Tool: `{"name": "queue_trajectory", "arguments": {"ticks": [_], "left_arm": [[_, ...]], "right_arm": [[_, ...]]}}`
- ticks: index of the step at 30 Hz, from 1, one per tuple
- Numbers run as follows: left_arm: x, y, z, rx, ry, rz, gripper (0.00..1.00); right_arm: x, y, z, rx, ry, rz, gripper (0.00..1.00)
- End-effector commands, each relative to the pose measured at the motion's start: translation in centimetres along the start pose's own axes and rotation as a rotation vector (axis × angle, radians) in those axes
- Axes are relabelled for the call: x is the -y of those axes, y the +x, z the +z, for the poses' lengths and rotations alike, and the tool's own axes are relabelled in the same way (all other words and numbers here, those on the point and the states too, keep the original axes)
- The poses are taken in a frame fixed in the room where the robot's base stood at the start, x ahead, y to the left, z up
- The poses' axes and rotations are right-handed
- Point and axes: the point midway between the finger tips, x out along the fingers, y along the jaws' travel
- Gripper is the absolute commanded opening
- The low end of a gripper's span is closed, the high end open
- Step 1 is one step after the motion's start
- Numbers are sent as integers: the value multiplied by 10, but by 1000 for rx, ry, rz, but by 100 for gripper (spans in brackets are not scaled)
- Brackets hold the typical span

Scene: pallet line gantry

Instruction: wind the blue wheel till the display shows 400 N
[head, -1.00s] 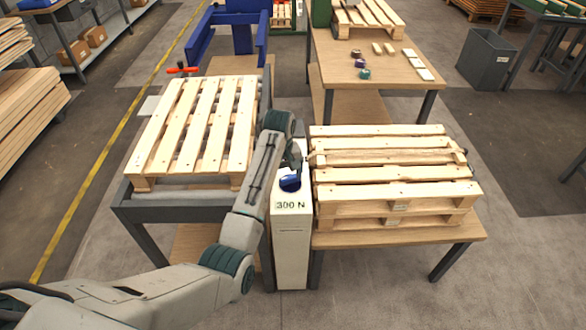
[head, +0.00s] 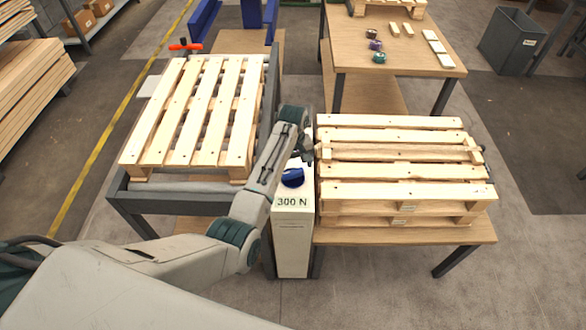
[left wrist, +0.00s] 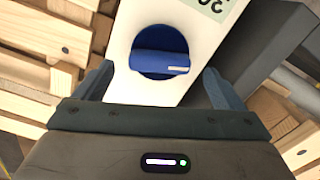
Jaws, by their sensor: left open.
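The blue wheel (head: 292,178) sits on top of a narrow white cabinet (head: 293,245) between two tables. The display (head: 292,202) on the cabinet's top, in front of the wheel, reads 300 N. My left gripper (head: 306,150) is above the far side of the wheel in the head view. In the left wrist view the blue wheel (left wrist: 160,52) shows a raised grip bar with a white mark at its right end. There my left gripper (left wrist: 158,85) is open, its fingers apart on either side of the wheel and not closed on it. My right gripper is not in view.
A slatted pallet (head: 195,110) lies on the grey-framed table at left. Stacked pallets (head: 400,165) stand close to the cabinet's right. Behind, a wooden table (head: 400,55) holds small coloured items. A grey bin (head: 510,42) stands at far right.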

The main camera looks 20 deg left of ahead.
Motion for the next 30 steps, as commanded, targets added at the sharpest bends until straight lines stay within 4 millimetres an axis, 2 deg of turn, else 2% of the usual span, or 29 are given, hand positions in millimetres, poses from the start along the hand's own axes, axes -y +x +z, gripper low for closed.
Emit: {"name": "queue_trajectory", "arguments": {"ticks": [3, 7, 17, 24, 30], "left_arm": [[0, 17, 0, 2, 0, -2, 91], [0, 28, 0, 1, 0, -1, 91], [0, 32, 0, 0, 0, 0, 91], [0, 32, 0, 0, 0, 0, 46], [0, 31, 0, 0, 10, 0, 46]], "right_arm": [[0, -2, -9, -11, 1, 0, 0], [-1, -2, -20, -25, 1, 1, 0], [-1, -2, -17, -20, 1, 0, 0], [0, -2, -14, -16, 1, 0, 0], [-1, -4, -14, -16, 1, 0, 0]]}}
